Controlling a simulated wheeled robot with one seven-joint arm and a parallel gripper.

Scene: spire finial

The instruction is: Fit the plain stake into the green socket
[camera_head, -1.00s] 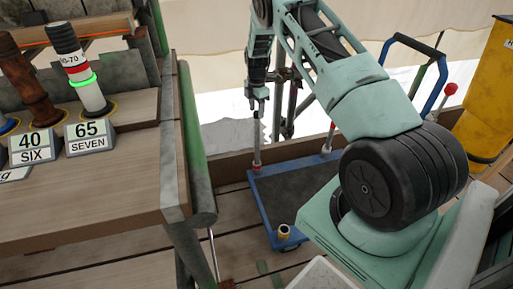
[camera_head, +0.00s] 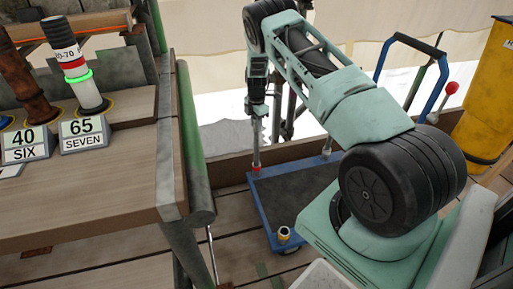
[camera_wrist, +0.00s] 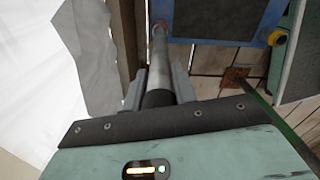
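A slim grey stake (camera_head: 257,152) stands upright at the back left corner of the blue-edged cart (camera_head: 258,208). My gripper (camera_head: 257,112) is at the stake's upper part, pointing down. In the wrist view the stake (camera_wrist: 160,60) runs between my two fingers (camera_wrist: 160,78) down to the cart's corner (camera_wrist: 170,35). The fingers lie close on both sides of it; whether they press on it cannot be told. Another stake (camera_head: 328,147) stands at the cart's back right. I cannot pick out a green socket. A green ring (camera_head: 79,77) glows on a post (camera_head: 86,94) on the bench.
The wooden bench (camera_head: 90,190) stands at the left, with number signs (camera_head: 83,134) and a brown post (camera_head: 30,90). A yellow case (camera_head: 490,115) is at the right. The cart has a blue handle (camera_head: 415,45) and a yellow-ringed corner (camera_head: 283,233). Floorboards show around it.

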